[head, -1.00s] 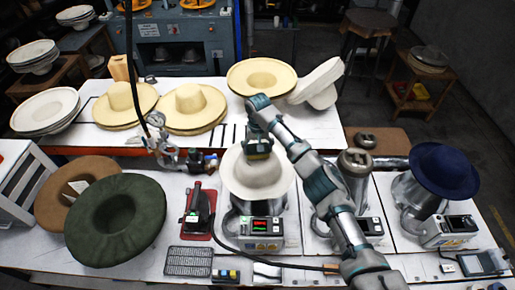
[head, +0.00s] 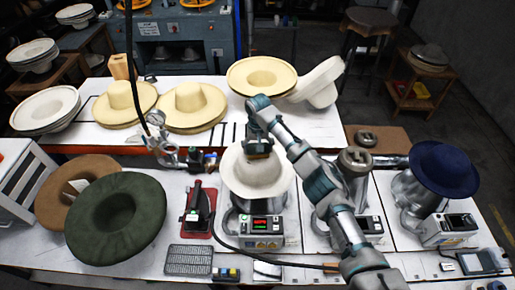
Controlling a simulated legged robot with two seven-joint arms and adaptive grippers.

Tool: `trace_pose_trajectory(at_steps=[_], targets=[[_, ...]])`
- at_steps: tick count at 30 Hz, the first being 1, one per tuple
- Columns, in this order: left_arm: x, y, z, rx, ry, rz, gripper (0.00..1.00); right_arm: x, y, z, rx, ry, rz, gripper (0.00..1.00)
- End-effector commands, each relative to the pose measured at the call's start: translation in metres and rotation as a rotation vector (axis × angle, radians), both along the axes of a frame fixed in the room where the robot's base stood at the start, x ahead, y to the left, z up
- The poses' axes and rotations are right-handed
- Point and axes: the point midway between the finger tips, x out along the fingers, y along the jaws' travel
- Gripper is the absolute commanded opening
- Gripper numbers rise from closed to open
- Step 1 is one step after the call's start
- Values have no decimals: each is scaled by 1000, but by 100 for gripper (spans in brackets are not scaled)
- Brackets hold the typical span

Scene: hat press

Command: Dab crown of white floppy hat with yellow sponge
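The white floppy hat (head: 258,178) sits crown up on a press stand in the middle of the front table. My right arm reaches in from the lower right. Its gripper (head: 258,148) points down at the top of the crown, and its fingers hide part of the crown. A small yellowish block, the yellow sponge (head: 258,152), shows between the fingertips, at or just above the crown. Contact with the hat cannot be told. My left gripper is not in view.
A dark green hat (head: 140,190) and a brown hat (head: 50,200) lie at the left. A red-based iron (head: 199,212) stands beside the press. A metal tool (head: 165,150) hangs on a black hose. A navy hat (head: 443,168) stands at the right. Straw hats (head: 192,105) lie behind.

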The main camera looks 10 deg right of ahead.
Motion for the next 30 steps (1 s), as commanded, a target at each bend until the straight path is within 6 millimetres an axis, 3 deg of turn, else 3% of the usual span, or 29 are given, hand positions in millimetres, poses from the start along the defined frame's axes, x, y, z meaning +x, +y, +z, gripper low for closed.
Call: trace_pose_trajectory(at_steps=[5,30], targets=[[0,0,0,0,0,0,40,0,0,1,0,1,0,59],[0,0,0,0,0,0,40,0,0,69,0,0,1,59]])
